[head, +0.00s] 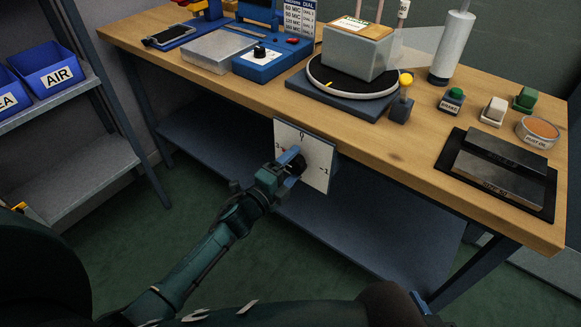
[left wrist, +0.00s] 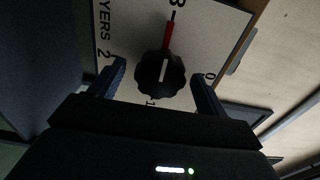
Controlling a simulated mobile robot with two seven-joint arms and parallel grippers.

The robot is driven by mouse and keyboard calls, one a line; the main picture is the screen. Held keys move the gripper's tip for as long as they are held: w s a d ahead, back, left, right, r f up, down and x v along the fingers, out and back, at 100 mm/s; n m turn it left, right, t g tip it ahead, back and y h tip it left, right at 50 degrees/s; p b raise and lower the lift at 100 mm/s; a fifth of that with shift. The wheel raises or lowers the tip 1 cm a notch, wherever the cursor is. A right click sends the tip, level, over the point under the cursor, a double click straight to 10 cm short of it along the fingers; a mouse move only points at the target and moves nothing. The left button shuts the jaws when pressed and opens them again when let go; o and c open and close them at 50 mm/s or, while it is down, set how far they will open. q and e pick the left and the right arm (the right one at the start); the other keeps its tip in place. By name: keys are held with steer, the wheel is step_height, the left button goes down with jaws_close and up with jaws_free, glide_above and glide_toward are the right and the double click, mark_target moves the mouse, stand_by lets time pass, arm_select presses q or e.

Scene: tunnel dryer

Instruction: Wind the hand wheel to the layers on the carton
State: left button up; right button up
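The hand wheel is a black lobed knob (left wrist: 160,75) with a white line on it. It sits on a white dial plate (head: 320,160) on the bench front. In the left wrist view, a red pointer (left wrist: 169,36) runs from the knob toward a partly cut-off figure, seemingly 3; 2, 1 and 0 also show. My left gripper (head: 290,162) is at the dial. In the left wrist view, its open fingers (left wrist: 158,85) stand on both sides of the knob, with small gaps visible.
A wooden bench (head: 400,145) holds a grey block (head: 350,52) on a turntable, a blue box with a knob (head: 262,62), buttons and dark plates (head: 500,165). A shelf with blue bins (head: 48,70) stands left. Green floor is clear below.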

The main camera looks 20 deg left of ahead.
arm_select(q)
steer(key=shift+s, duration=0.1)
steer(key=v, duration=1.3)
